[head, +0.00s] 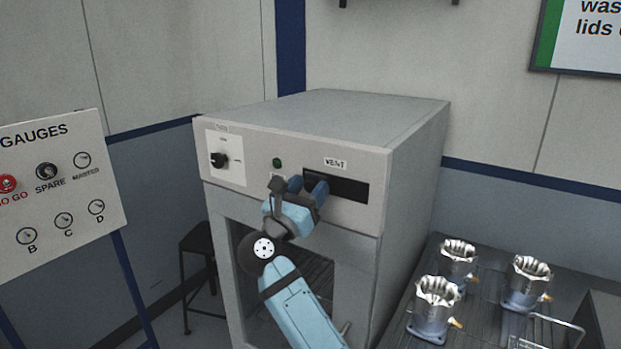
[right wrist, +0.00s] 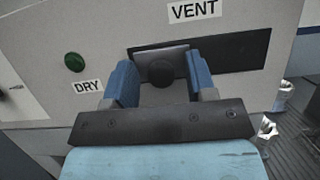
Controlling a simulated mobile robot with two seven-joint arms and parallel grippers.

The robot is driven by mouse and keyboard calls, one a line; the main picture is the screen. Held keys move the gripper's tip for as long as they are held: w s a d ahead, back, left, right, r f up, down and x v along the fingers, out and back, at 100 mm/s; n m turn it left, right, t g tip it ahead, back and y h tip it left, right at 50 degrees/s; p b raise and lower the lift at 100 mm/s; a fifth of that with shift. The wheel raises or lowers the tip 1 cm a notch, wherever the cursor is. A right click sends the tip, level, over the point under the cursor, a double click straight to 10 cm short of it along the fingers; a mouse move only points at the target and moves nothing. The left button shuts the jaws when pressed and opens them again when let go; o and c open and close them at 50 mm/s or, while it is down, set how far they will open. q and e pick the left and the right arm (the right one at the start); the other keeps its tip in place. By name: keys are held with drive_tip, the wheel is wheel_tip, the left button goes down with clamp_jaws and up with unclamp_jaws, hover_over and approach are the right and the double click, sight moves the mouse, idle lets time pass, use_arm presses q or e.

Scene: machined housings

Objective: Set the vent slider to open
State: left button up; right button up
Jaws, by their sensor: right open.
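The vent slider is a grey plate (right wrist: 150,56) with a dark round knob (right wrist: 160,73), at the left end of a dark slot (right wrist: 230,55) under the VENT label (right wrist: 194,10). In the head view the slot (head: 348,189) is on the upper front of a grey cabinet, and my gripper hides the slider. My right gripper (head: 307,188) is at the slot's left end. In the right wrist view its blue fingers (right wrist: 160,80) stand open on either side of the knob, with gaps visible. My left gripper is not in view.
The cabinet (head: 375,120) has a dark rotary knob (head: 219,160) and a green button (head: 277,162) left of the slot. A gauge board (head: 60,200) stands at left. Several metal housings (head: 437,305) stand on a rack at right. A black stool (head: 195,240) is behind.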

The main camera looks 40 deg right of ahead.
drive_tip(key=shift+s, duration=0.1)
clamp_jaws()
drive_tip(key=s+d, duration=0.1)
drive_tip(key=s, duration=0.1)
drive_tip(key=s+d+b, duration=0.1)
drive_tip(key=s, duration=0.1)
drive_tip(key=s+d, duration=0.1)
drive_tip(key=s, duration=0.2)
drive_tip(key=shift+w+a, duration=0.1)
drive_tip(key=shift+c, duration=0.4)
unclamp_jaws()
drive_tip(key=shift+o, duration=0.4)
drive_tip(key=shift+s, duration=0.25)
drive_tip(key=shift+w, duration=0.1)
